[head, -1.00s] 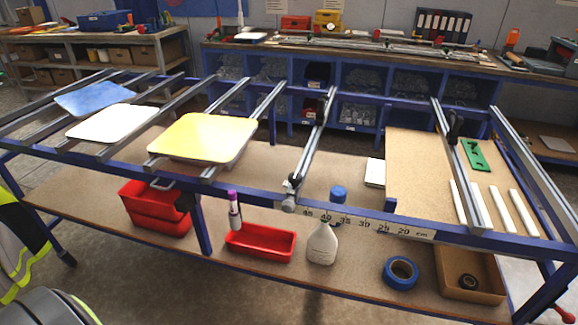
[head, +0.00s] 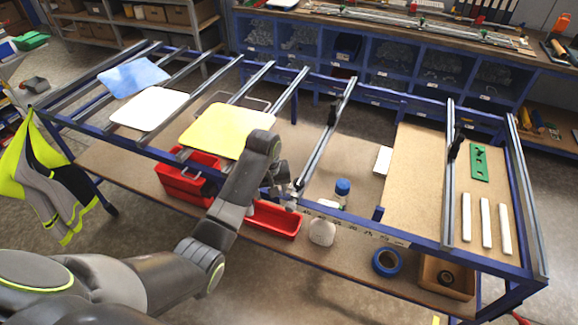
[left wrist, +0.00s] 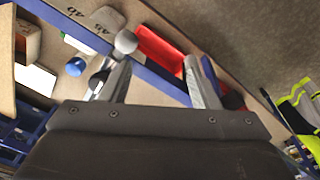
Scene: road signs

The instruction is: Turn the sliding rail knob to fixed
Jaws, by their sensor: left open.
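The sliding rail (head: 325,138) crosses the blue frame, and its grey knob (head: 291,205) is at the near end beside the printed scale. In the left wrist view the round knob (left wrist: 125,41) is by the tip of the left-hand finger, not centred between the fingers. My left gripper (head: 279,188) is at the rail's near end, close to the knob, partly hidden by its own arm. In the left wrist view my left gripper (left wrist: 157,72) has its fingers wide apart with nothing held. I cannot tell whether a finger touches the knob. My right gripper is not in view.
The yellow plate (head: 228,130), white plate (head: 150,108) and blue plate (head: 133,77) lie on rails to the left. The blue front beam (head: 400,240) runs close to my gripper.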

